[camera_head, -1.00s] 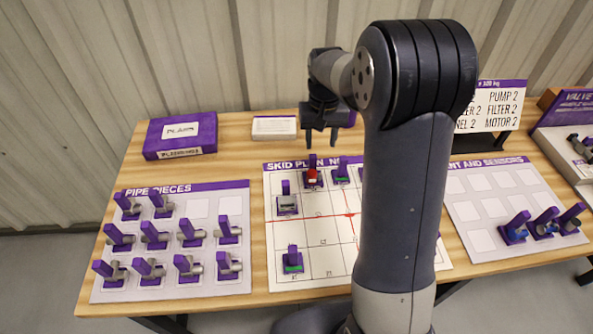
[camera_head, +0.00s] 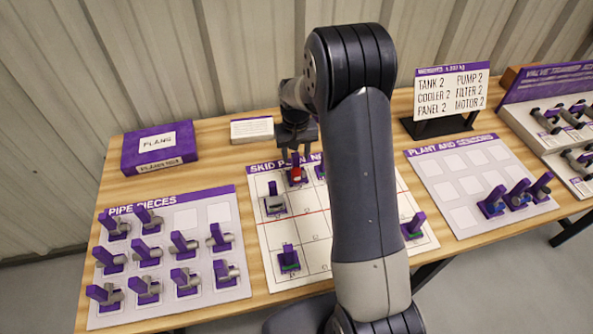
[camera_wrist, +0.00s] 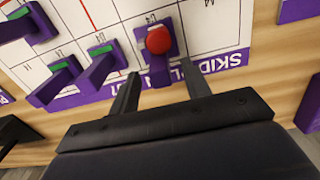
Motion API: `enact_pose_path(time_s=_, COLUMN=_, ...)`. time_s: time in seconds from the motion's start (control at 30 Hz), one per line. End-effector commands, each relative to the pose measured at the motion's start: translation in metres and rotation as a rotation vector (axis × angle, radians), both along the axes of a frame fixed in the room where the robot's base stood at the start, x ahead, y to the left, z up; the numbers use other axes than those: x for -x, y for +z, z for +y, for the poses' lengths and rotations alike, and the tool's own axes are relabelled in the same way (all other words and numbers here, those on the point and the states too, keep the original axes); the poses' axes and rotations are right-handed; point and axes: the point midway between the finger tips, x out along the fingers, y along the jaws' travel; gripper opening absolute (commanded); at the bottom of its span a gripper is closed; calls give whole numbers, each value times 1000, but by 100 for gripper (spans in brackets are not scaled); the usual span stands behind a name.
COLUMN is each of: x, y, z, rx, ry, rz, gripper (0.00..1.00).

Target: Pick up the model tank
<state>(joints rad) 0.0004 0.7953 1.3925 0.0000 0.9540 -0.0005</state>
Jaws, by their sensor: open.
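A red rounded piece on a purple base with an upright purple tab (camera_head: 296,174) stands at the back of the skid plan sheet (camera_head: 318,250). It also shows in the wrist view (camera_wrist: 158,40). It looks like the model tank, but no readable label on it confirms this. My gripper (camera_head: 296,156) is open and empty just above and behind this piece. In the wrist view the fingertips (camera_wrist: 162,76) are spread to either side of its purple tab, with the red part just beyond them. I cannot tell whether they touch it. My arm hides part of the sheet.
Green-marked purple pieces (camera_wrist: 102,64) stand beside the red one. A grey piece (camera_head: 273,203) and another green one (camera_head: 287,259) are on the sheet. The pipe pieces board (camera_head: 185,212) lies left, the plant and sensors board (camera_head: 440,178) right, and a weights sign (camera_head: 452,98) behind.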

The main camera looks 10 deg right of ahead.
Motion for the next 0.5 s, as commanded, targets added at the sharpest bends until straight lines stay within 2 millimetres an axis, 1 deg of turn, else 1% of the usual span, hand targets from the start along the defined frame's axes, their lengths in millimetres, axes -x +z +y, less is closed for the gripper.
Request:
enact_pose_path(time_s=0.03, x=1, y=-6, z=0, rx=0, ry=0, rz=3, gripper=45)
enact_pose_path(time_s=0.13, x=1, y=-15, z=0, rx=0, ry=0, rz=2, gripper=45)
enact_pose_path(time_s=0.23, x=0, y=-19, z=0, rx=0, ry=0, rz=0, gripper=45)
enact_pose_path(time_s=0.4, x=0, y=-19, z=0, rx=0, ry=0, rz=-1, gripper=45)
enact_pose_path(time_s=0.5, x=0, y=-19, z=0, rx=0, ry=0, rz=0, gripper=38)
